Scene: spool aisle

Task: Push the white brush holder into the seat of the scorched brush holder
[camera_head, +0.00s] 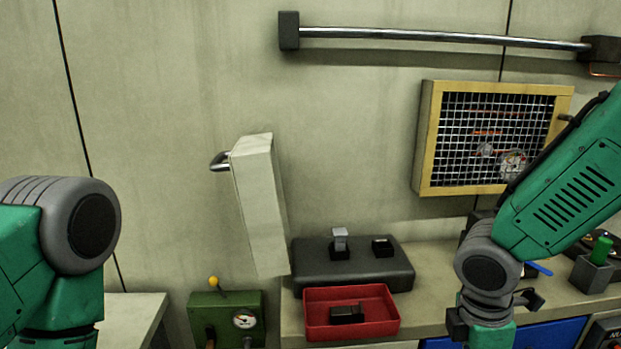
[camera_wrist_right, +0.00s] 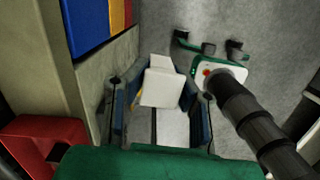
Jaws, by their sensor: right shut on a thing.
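The white brush holder (camera_wrist_right: 162,88) is a pale block between the two fingers of my right gripper (camera_wrist_right: 155,100), which is shut on it. In the head view, my right gripper (camera_head: 492,318) is at the bench front, right of the red tray, and the white holder is hidden there. A dark grey block (camera_head: 310,268) on the bench carries a grey-topped holder (camera_head: 340,240) standing up, and a low black seat (camera_head: 382,247) to its right. I cannot tell whether this seat is empty. A black piece, likely the scorched brush holder (camera_head: 347,315), lies in the red tray. My left gripper is out of view.
The red tray (camera_head: 392,322) stands in front of the dark block. A pale open door (camera_head: 258,210) with a handle is to its left, above a green gauge box (camera_head: 225,312). A green-topped item (camera_head: 601,250) stands at right. Blue panels (camera_wrist_right: 85,22) front the bench.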

